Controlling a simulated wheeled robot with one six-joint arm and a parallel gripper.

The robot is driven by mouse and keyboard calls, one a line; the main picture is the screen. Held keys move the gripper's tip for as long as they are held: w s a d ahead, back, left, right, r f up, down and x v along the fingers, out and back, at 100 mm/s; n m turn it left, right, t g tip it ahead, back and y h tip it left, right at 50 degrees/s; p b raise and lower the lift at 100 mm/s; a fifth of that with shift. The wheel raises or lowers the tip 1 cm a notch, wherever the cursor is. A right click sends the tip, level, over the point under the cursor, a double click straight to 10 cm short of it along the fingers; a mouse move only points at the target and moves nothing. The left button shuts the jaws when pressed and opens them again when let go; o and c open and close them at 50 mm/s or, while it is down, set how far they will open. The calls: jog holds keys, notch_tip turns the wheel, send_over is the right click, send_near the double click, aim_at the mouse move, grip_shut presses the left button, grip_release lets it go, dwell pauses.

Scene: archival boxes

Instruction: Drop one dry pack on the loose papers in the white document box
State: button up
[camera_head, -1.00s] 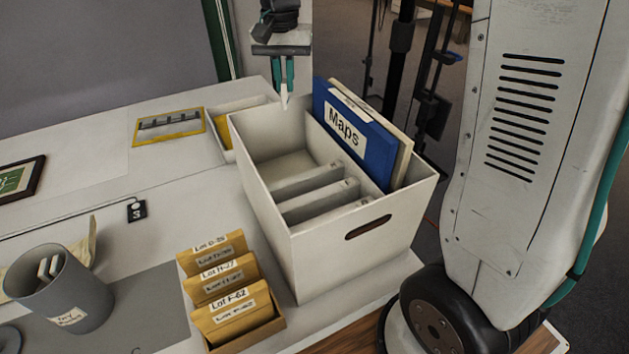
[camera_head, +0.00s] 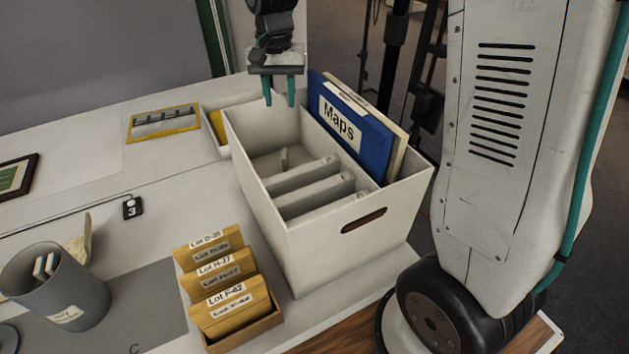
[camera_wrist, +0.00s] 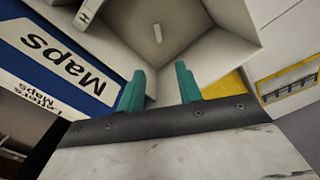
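The white document box (camera_head: 340,230) stands open at the table's right end. A blue Maps folder (camera_head: 355,135) leans along its right side, and several pale upright slabs (camera_head: 318,192) fill its near part. One small white dry pack (camera_head: 284,160) is inside the box's far compartment; it also shows in the wrist view (camera_wrist: 157,33). I cannot tell whether it rests on the bottom or is falling. Loose papers are not clearly distinguishable. My gripper (camera_head: 279,97) is open and empty above the far end of the box; its parted fingers show in the wrist view (camera_wrist: 160,72).
A grey cup (camera_head: 75,300) at the left holds more white packs. A holder of tan lot envelopes (camera_head: 240,335) stands before the box. A small tray with yellow content (camera_head: 216,124), a yellow-framed picture (camera_head: 163,122) and a numbered tag (camera_head: 131,207) lie left of the box.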

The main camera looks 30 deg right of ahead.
notch_tip(320, 180, up, 8)
dwell(0.6)
jog(key=shift+f, duration=0.1)
jog(key=s+d+f+n, duration=0.1)
jog(key=s+n, duration=0.2)
jog(key=s, duration=1.2)
jog(key=s+d+f+n+t, duration=0.1)
jog(key=s+d+n, duration=0.1)
jog(key=s, duration=1.4)
jog(key=shift+s+f+n, duration=0.2)
jog(key=shift+s+n, duration=0.05)
jog(key=shift+n, duration=0.25)
